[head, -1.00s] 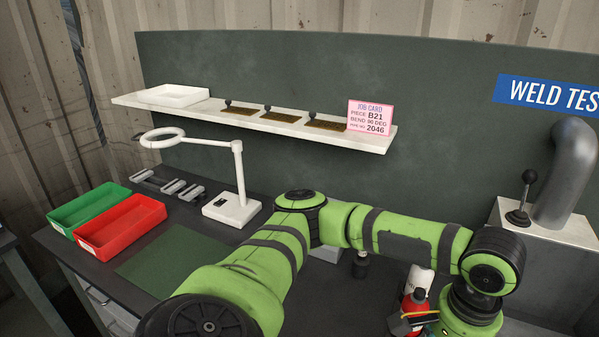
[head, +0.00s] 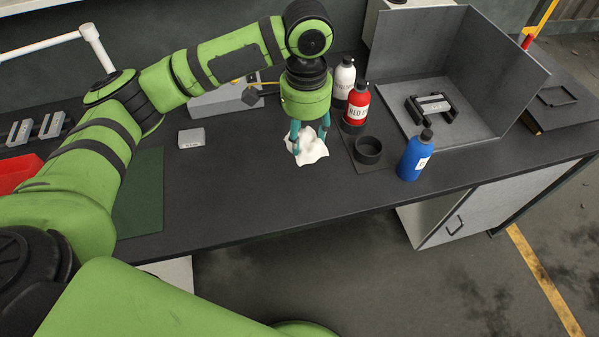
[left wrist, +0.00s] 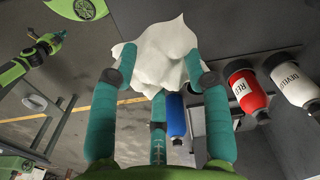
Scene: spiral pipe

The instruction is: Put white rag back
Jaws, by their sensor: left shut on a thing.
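The white rag (head: 310,152) is crumpled in the fingers of my left gripper (head: 309,132), low over or at the dark bench top. I cannot tell whether it touches the bench. In the left wrist view the rag (left wrist: 158,45) bulges out past the teal fingertips of the left gripper (left wrist: 160,72), which is shut on it. My right gripper (left wrist: 52,40) shows small at the upper left of the left wrist view, away from the rag; its jaws are too small to read.
Right of the rag stand a white bottle (head: 344,78), a red bottle (head: 356,105), an empty black ring holder (head: 368,149) and a blue bottle (head: 414,157). A grey walled booth (head: 480,75) is behind them. The bench (head: 235,200) is clear in front.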

